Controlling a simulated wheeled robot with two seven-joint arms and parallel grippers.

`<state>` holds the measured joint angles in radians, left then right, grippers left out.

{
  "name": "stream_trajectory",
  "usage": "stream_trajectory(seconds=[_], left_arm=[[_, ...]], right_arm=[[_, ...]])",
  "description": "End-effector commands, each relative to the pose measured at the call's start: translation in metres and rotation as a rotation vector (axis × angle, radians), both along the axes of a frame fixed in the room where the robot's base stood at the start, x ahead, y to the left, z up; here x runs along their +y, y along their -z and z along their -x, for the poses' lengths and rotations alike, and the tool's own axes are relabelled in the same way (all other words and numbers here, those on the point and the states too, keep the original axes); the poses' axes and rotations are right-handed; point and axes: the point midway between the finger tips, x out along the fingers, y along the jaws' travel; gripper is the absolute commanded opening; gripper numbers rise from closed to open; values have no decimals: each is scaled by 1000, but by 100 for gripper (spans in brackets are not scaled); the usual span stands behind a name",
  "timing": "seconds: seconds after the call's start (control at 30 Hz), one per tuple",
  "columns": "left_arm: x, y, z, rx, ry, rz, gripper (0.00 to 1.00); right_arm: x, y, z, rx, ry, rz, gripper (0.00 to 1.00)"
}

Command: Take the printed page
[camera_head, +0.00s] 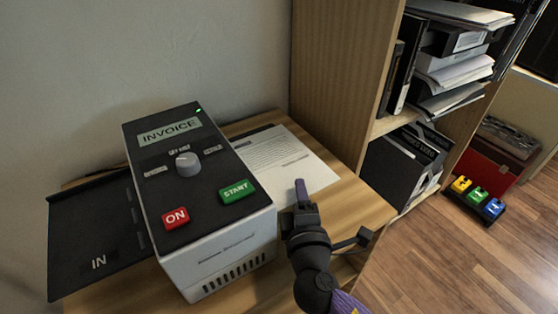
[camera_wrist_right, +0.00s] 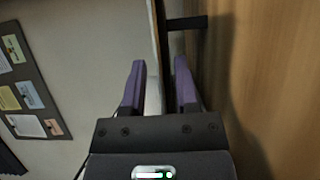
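The printed page (camera_head: 284,157) is a white sheet with lines of text, lying on the wooden table right of the INVOICE machine (camera_head: 178,150). In the right wrist view both purple fingers of the gripper (camera_wrist_right: 160,72) are apart. A thin pale edge runs between them; I cannot tell if it is the page or the table. My left gripper is not in view.
The machine has a red ON button (camera_head: 175,217), a green START button (camera_head: 236,191), a grey knob (camera_head: 187,164) and a black IN tray (camera_head: 92,232). A wooden shelf (camera_head: 345,70) with binders and papers stands close behind the page.

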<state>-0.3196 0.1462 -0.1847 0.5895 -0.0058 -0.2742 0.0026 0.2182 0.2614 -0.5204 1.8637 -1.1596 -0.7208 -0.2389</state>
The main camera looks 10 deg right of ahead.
Motion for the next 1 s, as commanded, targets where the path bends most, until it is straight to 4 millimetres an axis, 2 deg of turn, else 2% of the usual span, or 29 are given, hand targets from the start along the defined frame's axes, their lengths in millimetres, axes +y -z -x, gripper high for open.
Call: stream_trajectory(seconds=[0.03, 0.1, 0.17, 0.67, 0.77, 1.0], left_arm=[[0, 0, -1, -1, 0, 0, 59], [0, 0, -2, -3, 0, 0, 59], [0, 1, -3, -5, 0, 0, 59], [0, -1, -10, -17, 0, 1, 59], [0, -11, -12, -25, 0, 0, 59], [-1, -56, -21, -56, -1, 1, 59]], right_arm=[[0, 0, 0, 0, 0, 0, 26], [0, 0, 0, 0, 0, 0, 11], [0, 0, 0, 0, 0, 0, 0], [0, -4, 0, 0, 0, -1, 0], [0, -19, 0, -3, 0, -2, 0], [0, -86, 1, -9, 0, -2, 0]])
